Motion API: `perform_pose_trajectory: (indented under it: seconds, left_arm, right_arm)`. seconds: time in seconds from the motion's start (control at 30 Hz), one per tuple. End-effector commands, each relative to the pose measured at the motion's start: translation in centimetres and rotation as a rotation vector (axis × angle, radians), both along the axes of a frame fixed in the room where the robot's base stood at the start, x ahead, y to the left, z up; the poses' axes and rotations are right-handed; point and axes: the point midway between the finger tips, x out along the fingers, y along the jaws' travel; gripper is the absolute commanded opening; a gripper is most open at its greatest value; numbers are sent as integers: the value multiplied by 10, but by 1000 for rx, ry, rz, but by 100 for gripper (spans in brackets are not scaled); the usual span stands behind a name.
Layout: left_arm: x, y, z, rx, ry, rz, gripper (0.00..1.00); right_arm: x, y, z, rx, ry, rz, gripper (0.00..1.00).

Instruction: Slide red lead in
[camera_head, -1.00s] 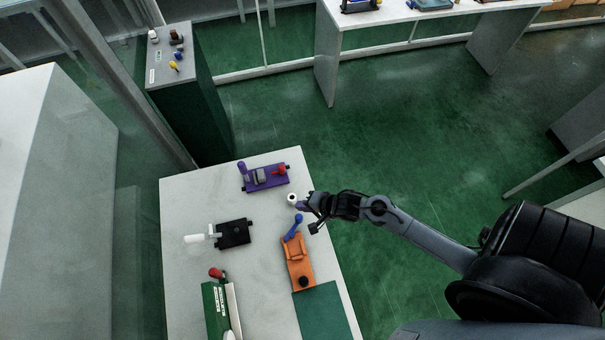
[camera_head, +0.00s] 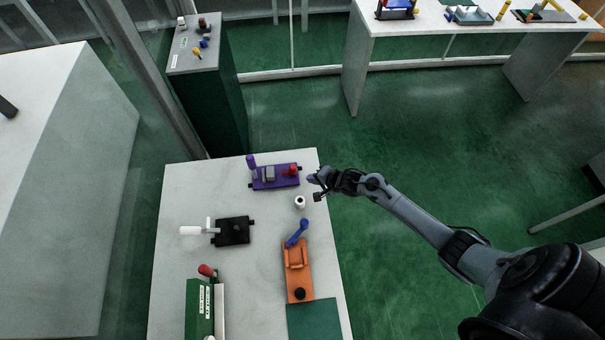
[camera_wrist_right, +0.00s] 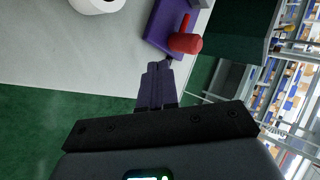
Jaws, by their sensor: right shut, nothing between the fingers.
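The purple fixture (camera_head: 275,178) lies at the far edge of the white table, with a grey block, an upright purple handle and a red knob (camera_head: 293,169) at its right end. In the right wrist view the red knob (camera_wrist_right: 185,43) sits just beyond and right of my fingertips, on a thin red stem. My right gripper (camera_head: 312,179) is shut and empty, just right of the purple fixture near the table's right edge. Its closed purplish fingers also show in the wrist view (camera_wrist_right: 155,82), apart from the knob. My left gripper is not in view.
A white cylinder (camera_head: 300,202) stands below the purple fixture. A black fixture with white handle (camera_head: 232,231), an orange fixture with blue lever (camera_head: 298,270) and a green box (camera_head: 199,310) with a red knob share the table (camera_head: 190,275). Open green floor lies right.

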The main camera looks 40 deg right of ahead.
Motion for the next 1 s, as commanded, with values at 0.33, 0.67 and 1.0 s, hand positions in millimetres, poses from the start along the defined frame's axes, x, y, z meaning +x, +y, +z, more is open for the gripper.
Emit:
perform_pose_trajectory:
  seconds: [0.33,0.67,1.0]
  left_arm:
    - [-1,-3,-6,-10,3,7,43]
    - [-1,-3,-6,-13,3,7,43]
    - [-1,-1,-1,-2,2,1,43]
  right_arm:
    - [40,9,-9,0,-1,-1,0]
    - [48,11,-9,0,0,0,0]
    - [47,11,-7,2,0,-14,0]
